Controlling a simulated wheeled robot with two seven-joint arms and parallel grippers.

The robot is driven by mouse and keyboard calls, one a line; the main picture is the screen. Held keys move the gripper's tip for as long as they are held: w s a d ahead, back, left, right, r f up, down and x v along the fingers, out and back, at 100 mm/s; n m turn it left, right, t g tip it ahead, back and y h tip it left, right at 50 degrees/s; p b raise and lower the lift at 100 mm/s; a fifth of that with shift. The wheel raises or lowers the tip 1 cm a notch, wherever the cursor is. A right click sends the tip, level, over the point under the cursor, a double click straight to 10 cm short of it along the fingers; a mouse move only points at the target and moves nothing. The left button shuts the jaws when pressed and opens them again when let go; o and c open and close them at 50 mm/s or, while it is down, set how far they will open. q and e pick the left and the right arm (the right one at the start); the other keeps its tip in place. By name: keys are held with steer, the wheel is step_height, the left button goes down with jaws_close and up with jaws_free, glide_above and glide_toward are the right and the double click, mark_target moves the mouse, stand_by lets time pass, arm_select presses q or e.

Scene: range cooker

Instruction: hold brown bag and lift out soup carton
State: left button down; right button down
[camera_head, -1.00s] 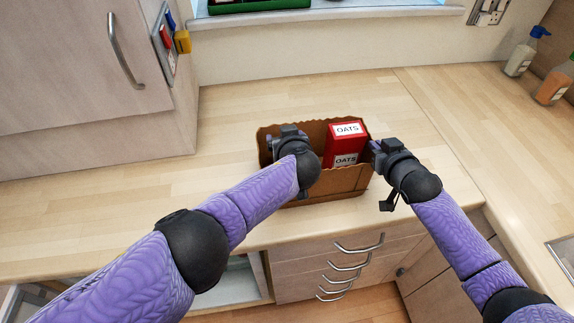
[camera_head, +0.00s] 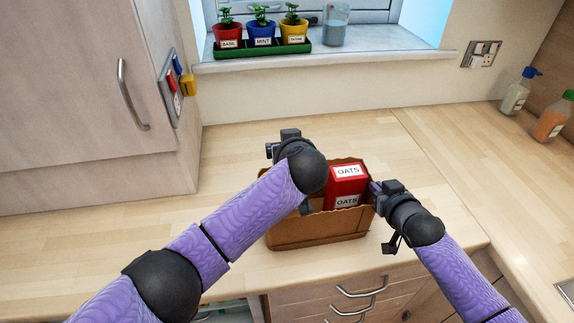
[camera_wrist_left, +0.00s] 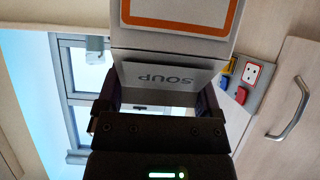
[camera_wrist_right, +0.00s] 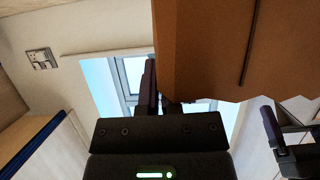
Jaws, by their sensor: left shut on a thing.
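The brown bag (camera_head: 320,230) stands open on the counter with a red oats box (camera_head: 347,186) inside on the right. My right gripper (camera_head: 377,190) is at the bag's right edge. In the right wrist view its fingers are close together at the brown wall (camera_wrist_right: 210,50), which partly hides one finger. My left gripper (camera_head: 274,150) is above the bag's left part. In the left wrist view it is shut on the pale soup carton (camera_wrist_left: 170,78), which has a finger on each side. The carton is hidden behind my left arm in the head view.
A cupboard (camera_head: 80,100) stands at the left. The windowsill (camera_head: 380,58) holds a green tray of potted herbs (camera_head: 262,50). Bottles (camera_head: 518,92) stand at the back right. The counter (camera_head: 420,140) is clear behind and right of the bag.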

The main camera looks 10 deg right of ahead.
steer(key=c, duration=0.7)
jaws_free()
steer(key=shift+c, duration=0.2)
steer(key=v, duration=1.2)
